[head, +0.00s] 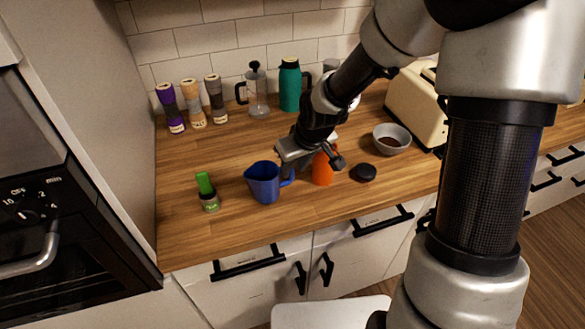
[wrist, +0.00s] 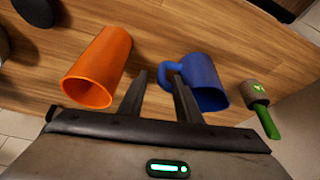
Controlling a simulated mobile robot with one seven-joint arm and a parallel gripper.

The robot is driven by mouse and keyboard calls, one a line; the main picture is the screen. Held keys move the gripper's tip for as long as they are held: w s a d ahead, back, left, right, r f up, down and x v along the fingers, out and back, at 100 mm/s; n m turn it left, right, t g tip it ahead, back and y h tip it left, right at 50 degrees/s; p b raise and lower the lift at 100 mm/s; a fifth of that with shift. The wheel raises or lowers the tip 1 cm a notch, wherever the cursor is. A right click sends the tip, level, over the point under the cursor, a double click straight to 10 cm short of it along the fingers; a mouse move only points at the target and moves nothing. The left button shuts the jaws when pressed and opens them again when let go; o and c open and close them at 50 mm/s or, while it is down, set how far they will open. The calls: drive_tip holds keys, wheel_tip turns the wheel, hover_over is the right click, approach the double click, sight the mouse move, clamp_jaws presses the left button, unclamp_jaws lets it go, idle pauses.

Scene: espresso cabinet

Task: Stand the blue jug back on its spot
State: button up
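The blue jug (head: 263,184) stands upright on the wooden counter in the head view, its handle toward the right. It also shows in the wrist view (wrist: 206,82), right of the fingers. My gripper (head: 300,172) is just right of the jug, between it and the orange cup (head: 322,170). No marked spot for the jug is visible.
A dark round object (head: 364,173) and a grey bowl (head: 391,139) are to the right. A French press (head: 257,95) and a green flask (head: 290,88) stand at the back. The counter's middle left is clear.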

drive_tip(key=p+v, duration=0.2)
drive_tip(key=v, duration=0.7)
